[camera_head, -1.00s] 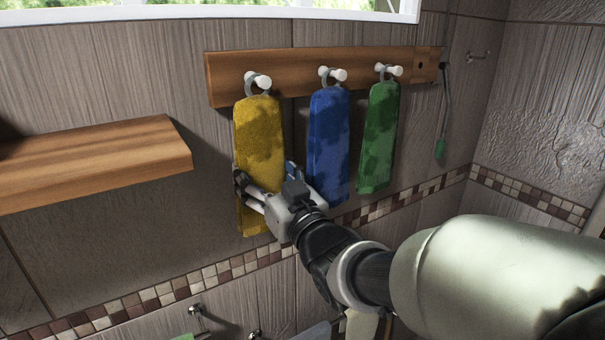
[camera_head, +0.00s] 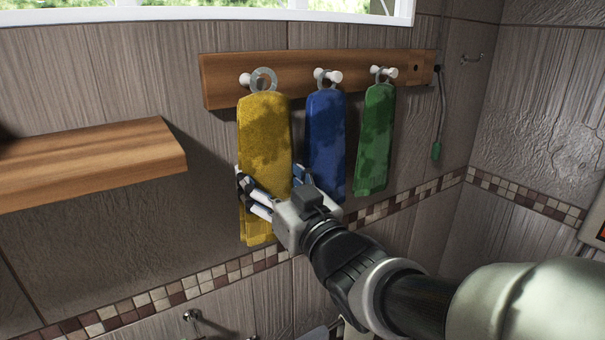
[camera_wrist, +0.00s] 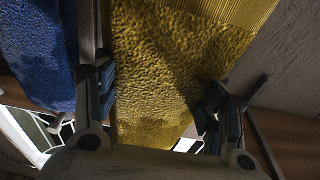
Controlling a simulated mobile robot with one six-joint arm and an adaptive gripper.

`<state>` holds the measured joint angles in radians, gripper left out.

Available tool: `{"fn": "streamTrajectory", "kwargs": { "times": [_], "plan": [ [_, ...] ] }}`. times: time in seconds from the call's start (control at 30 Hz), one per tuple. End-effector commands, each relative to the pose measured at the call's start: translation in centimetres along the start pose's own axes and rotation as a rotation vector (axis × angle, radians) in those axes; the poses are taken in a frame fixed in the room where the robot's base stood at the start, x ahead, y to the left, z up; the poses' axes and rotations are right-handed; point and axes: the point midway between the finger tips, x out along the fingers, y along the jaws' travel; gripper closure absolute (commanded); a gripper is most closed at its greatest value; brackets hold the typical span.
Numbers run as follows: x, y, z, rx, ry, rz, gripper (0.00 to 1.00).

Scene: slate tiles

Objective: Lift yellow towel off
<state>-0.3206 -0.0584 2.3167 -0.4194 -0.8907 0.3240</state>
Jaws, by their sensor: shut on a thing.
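The yellow towel (camera_head: 264,130) hangs upright in the head view, with a grey ring (camera_head: 264,81) at its top. The whole ring shows just right of the tip of the left white peg (camera_head: 245,79), and it looks clear of that peg. My gripper (camera_head: 272,186) is shut on the lower half of the towel, one finger at each side edge. In the wrist view the yellow towel (camera_wrist: 165,60) fills the space between the fingers of my gripper (camera_wrist: 163,100). The towel's back is hidden.
A blue towel (camera_head: 325,130) and a green towel (camera_head: 377,135) hang close by on the right, from pegs on the wooden rail (camera_head: 300,68). A wooden shelf (camera_head: 90,165) juts out at the left. A cord (camera_head: 437,120) hangs at the rail's right end.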

Motion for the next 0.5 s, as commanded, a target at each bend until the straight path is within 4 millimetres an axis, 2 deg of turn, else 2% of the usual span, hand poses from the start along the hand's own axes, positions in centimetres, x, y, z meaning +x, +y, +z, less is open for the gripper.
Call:
{"fn": "streamTrajectory", "kwargs": {
  "times": [0.3, 0.5],
  "plan": [
    [-8.8, 0.1, -1.4, -0.005, 0.005, 0.006, 0.61],
    [-12.1, 0.1, -1.6, -0.004, 0.007, 0.002, 0.61]
  ]
}}
